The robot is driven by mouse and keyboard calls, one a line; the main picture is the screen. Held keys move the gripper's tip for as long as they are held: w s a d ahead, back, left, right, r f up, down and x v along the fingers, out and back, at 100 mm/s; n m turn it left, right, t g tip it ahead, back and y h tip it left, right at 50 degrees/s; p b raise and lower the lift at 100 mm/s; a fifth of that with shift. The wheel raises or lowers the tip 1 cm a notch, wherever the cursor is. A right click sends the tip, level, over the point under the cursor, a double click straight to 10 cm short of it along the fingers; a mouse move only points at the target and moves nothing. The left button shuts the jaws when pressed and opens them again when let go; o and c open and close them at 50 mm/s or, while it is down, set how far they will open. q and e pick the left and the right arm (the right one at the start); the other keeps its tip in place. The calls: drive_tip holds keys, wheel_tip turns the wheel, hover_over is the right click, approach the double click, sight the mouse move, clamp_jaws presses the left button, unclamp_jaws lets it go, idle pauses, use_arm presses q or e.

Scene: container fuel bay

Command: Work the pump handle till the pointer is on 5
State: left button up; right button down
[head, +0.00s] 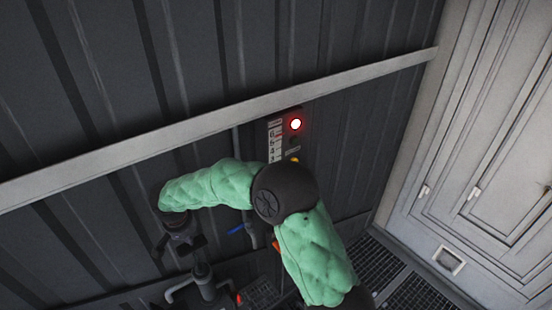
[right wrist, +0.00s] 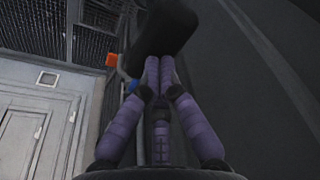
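The pump (head: 205,284) stands at the lower left in the head view, a dark upright body with pipes. My right gripper (head: 172,244) is above it, at the end of my green-sleeved arm. In the right wrist view its purple fingers (right wrist: 160,72) are together at the tips on a black block, the pump handle (right wrist: 168,28). The handle also shows beside the gripper in the head view (head: 196,243). A white numbered scale (head: 275,138) is on the wall; my elbow hides its lower part. I cannot make out the pointer. My left gripper is out of view.
A red lamp (head: 295,124) glows beside the scale. A blue lever (head: 236,229) and an orange part (head: 277,245) are near my right arm. A pale rail (head: 130,163) crosses the ribbed wall. A white door (head: 490,130) stands right, with floor grating (head: 420,296) below.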

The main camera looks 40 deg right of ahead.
sight(196, 259)
drive_tip(key=shift+s+f+b, duration=0.15)
drive_tip(key=shift+f+b, duration=4.4)
drive_tip(key=shift+f, duration=1.3)
wheel_tip(196, 259, up, 12)
drive_tip(key=p, duration=0.6)
drive_tip(key=shift+f+p, duration=0.15)
drive_tip(key=shift+p, duration=0.15)
drive_tip(key=shift+r, duration=0.6)
drive_tip(key=shift+w+f, duration=0.15)
drive_tip(key=shift+w, duration=0.05)
drive_tip(key=shift+s+f+b, duration=0.2)
drive_tip(key=shift+f+b, duration=4.35)
drive_tip(key=shift+f, duration=1.8)
drive_tip(key=shift+w+r+p, duration=0.15)
drive_tip(key=shift+r+p, duration=3.8)
drive_tip(key=shift+r, duration=2.5)
drive_tip(key=shift+f, duration=0.15)
